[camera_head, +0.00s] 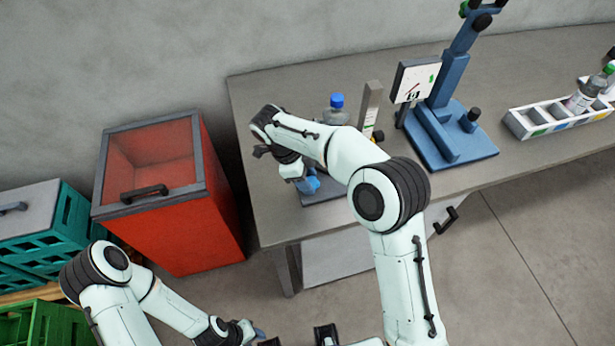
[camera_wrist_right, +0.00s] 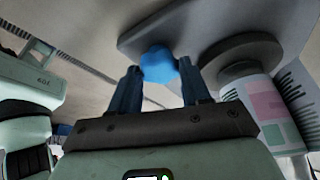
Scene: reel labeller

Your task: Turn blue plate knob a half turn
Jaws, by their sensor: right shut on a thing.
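The blue knob (camera_wrist_right: 158,62) sits on a grey plate (camera_wrist_right: 190,22) in the right wrist view. My right gripper (camera_wrist_right: 160,82) is shut on it, one blue finger on each side. In the head view the right gripper (camera_head: 309,185) is low over the near left part of the table, at a dark base plate (camera_head: 328,196). My arm hides most of the knob there, so its turn angle cannot be read. My left gripper (camera_head: 258,336) is at the bottom edge, away from the table; its jaw opening is unclear.
A blue-capped bottle (camera_head: 336,112) and a grey post (camera_head: 371,104) stand just behind my right arm. A blue stand (camera_head: 452,140) is to the right, then a white compartment tray (camera_head: 517,124). A red bin (camera_head: 176,236) and green crates (camera_head: 75,222) are left of the table.

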